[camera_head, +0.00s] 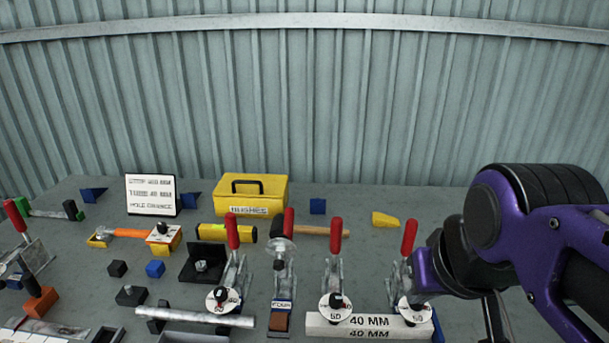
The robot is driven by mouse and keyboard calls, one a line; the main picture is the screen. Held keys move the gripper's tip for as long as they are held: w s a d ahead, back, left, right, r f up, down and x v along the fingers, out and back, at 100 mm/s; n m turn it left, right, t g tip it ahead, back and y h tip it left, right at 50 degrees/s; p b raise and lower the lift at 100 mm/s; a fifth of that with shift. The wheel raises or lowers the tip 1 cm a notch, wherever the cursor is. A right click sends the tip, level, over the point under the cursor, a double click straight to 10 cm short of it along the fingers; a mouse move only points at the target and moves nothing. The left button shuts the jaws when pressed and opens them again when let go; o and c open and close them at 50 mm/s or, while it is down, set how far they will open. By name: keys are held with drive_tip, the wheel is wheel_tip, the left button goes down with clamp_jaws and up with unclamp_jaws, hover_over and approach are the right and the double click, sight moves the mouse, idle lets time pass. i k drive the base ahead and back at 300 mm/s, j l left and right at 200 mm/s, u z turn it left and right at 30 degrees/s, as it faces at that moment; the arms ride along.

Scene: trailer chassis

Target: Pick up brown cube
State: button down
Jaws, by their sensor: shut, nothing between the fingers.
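A small brown block (278,321) sits low in the middle of the view, at the front of the grey bench. It lies under a blue-labelled piece at the foot of a red-handled clamp, and its lower part is hard to make out. My purple and black arm reaches in from the right edge. Two dark prongs, which look like my gripper (494,318), hang close together beneath it at the lower right, partly cut off by the bottom edge. They are shut and empty, well to the right of the brown block and apart from it.
Red-handled clamps (334,275) stand around the block. A white 40 MM bar (367,327) is right of it and a grey metal bar (202,317) left. An orange-brown block (40,302) lies far left. A yellow toolbox (251,194) stands behind; the bench's back right is fairly clear.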

sight(279, 321)
drive_tip(key=k+j, duration=0.15)
drive_tip(key=j, duration=0.25)
drive_tip(key=k+j, duration=0.15)
drive_tip(key=j, duration=0.25)
drive_tip(key=k+j, duration=0.15)
drive_tip(key=j, duration=0.3)
drive_tip(key=z, duration=0.05)
